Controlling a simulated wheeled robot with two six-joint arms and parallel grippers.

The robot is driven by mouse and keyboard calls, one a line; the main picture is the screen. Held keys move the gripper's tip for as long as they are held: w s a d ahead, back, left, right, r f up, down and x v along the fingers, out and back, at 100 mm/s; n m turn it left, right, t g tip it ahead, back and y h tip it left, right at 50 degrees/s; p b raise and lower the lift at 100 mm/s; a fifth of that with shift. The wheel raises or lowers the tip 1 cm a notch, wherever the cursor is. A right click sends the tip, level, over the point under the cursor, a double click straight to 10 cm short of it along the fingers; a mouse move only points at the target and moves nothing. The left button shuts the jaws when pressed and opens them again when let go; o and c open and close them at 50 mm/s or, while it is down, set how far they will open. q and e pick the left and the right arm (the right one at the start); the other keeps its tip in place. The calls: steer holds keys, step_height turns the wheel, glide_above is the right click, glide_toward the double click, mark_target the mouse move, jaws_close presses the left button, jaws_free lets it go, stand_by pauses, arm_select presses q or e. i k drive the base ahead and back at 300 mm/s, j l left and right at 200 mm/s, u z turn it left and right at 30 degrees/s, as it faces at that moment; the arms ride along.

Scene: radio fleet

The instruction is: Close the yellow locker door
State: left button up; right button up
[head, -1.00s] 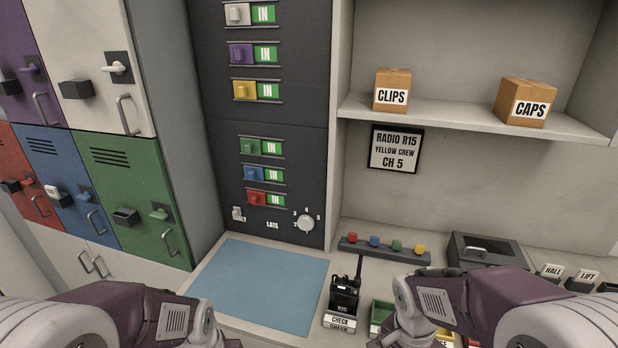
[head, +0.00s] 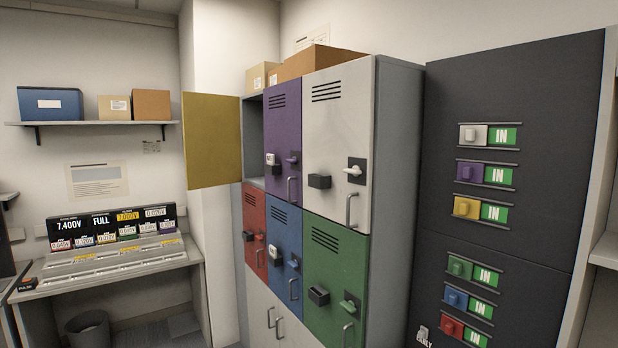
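The yellow locker door (head: 213,140) stands wide open at the upper left of the locker block, swung out to the left. Its locker compartment (head: 253,137) shows as a narrow grey opening beside the purple door. I cannot see what is inside it. Neither of my grippers is in the head view.
The purple (head: 283,140), white (head: 338,150), red (head: 254,228), blue (head: 284,250) and green (head: 334,277) locker doors look shut. A dark panel (head: 500,110) with coloured sliders stands to the right. A desk with displays (head: 110,225) and a bin (head: 88,330) are at left.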

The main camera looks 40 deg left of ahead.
mark_target(211, 129)
steer(key=i+j+z, duration=0.1)
steer(key=j, duration=1.7)
steer(key=j+z, duration=0.15)
steer(key=j, duration=1.6)
steer(key=i+j, duration=0.15)
steer(key=j, duration=1)
steer(key=i+j+z, duration=0.15)
steer(key=j, duration=1)
steer(key=i+j, duration=0.15)
steer(key=j, duration=1)
steer(key=i+j+z, duration=0.15)
steer(key=j, duration=1)
